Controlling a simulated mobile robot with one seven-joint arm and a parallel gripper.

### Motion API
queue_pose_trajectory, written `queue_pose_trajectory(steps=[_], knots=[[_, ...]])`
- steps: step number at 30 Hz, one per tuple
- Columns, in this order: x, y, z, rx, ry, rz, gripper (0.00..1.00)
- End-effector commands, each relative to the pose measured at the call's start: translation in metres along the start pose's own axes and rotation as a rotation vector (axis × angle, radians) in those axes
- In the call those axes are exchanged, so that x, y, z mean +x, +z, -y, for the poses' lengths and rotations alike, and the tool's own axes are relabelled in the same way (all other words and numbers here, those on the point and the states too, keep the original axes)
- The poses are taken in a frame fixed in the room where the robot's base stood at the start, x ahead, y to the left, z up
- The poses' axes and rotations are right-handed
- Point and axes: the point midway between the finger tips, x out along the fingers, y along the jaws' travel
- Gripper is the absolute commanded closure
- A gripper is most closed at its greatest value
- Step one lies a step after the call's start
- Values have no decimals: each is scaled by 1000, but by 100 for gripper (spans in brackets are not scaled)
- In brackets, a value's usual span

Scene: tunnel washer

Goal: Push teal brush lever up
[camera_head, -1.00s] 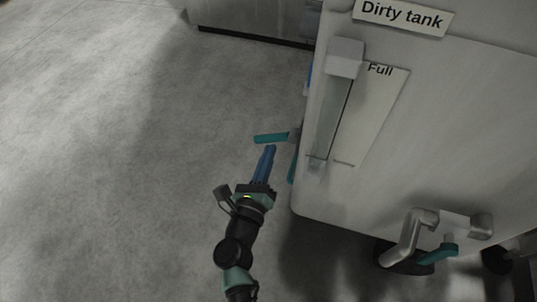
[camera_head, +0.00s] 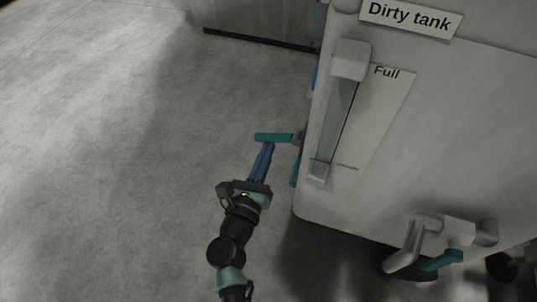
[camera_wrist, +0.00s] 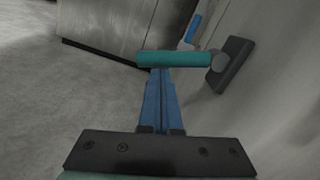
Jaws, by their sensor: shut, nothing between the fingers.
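The teal brush lever (camera_head: 274,137) sticks out to the left from the side of the machine, roughly level. In the wrist view its teal handle (camera_wrist: 174,59) lies across the fingertips, joined on the right to a grey pivot and a dark mounting plate (camera_wrist: 231,64). My gripper (camera_head: 267,147) is shut and empty, its blue fingers together. The fingertips are at the handle, just below it in the head view; in the wrist view (camera_wrist: 160,72) they meet its underside edge. I cannot tell for sure whether they touch.
The white machine (camera_head: 450,120) with the "Dirty tank" label (camera_head: 411,17) and a "Full" gauge fills the right. Another teal-handled valve (camera_head: 442,260) is at lower right. A blue handle (camera_wrist: 193,29) shows farther along the side. A grey cabinet (camera_wrist: 108,27) stands behind. Floor at left is clear.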

Motion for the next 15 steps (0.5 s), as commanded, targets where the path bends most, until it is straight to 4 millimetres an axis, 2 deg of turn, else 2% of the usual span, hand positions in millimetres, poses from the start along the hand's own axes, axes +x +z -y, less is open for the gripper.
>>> queue_pose_trajectory(steps=[15], knots=[[2,38,-4,472,-22,6,100]])
